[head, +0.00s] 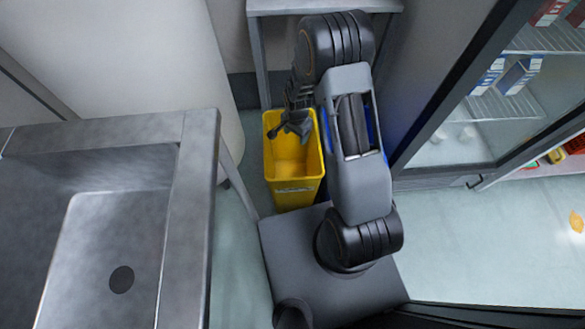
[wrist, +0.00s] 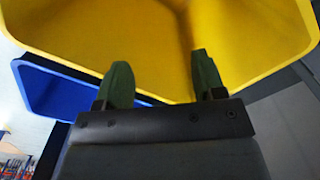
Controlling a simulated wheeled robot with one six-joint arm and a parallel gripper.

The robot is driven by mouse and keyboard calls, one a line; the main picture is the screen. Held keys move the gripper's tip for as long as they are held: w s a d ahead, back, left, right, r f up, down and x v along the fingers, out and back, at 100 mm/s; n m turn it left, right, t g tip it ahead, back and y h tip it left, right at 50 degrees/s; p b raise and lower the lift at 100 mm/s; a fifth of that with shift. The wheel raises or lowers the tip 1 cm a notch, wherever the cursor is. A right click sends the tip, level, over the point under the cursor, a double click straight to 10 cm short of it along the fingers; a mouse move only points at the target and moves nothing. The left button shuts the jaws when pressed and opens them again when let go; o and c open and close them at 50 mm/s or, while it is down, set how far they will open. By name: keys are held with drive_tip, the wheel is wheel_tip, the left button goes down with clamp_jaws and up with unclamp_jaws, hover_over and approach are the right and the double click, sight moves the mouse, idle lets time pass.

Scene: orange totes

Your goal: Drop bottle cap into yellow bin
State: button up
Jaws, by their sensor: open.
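The yellow bin (head: 296,195) stands on the floor left of my arm in the head view, its top open. In the wrist view the yellow bin (wrist: 90,38) fills the upper part, with its rim and inner walls showing. My gripper (head: 290,132) is over the bin's opening in the head view. In the wrist view my gripper (wrist: 160,78) has its two green fingers apart with nothing visible between them. I see no bottle cap in either view. Part of the bin's inside is hidden by my gripper in the head view.
A blue bin (wrist: 70,92) stands beside the yellow one, mostly hidden by my arm in the head view. A metal sink (head: 195,200) is at the left. A glass-doored cabinet (head: 450,130) stands at the right. The floor (head: 480,250) at lower right is largely clear.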

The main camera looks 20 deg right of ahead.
wheel_tip(320, 180, up, 12)
drive_tip(key=p, duration=0.2)
drive_tip(key=shift+p, duration=0.35)
idle(0.4)
drive_tip(key=s+r+n+t+p, duration=0.1)
drive_tip(key=s+r+n+p, duration=0.2)
drive_tip(key=r, duration=1)
drive_tip(key=s+r+n+t+p, duration=0.1)
drive_tip(key=s+r+n+p, duration=0.3)
drive_tip(key=s+r+p, duration=0.4)
drive_tip(key=s+r+n+t+p, duration=0.1)
drive_tip(key=s+r+n+p, duration=0.3)
drive_tip(key=r+p, duration=0.5)
wheel_tip(320, 180, up, 10)
drive_tip(key=shift+s+t, duration=0.3)
drive_tip(key=shift+s, duration=0.65)
drive_tip(key=shift+c, duration=0.3)
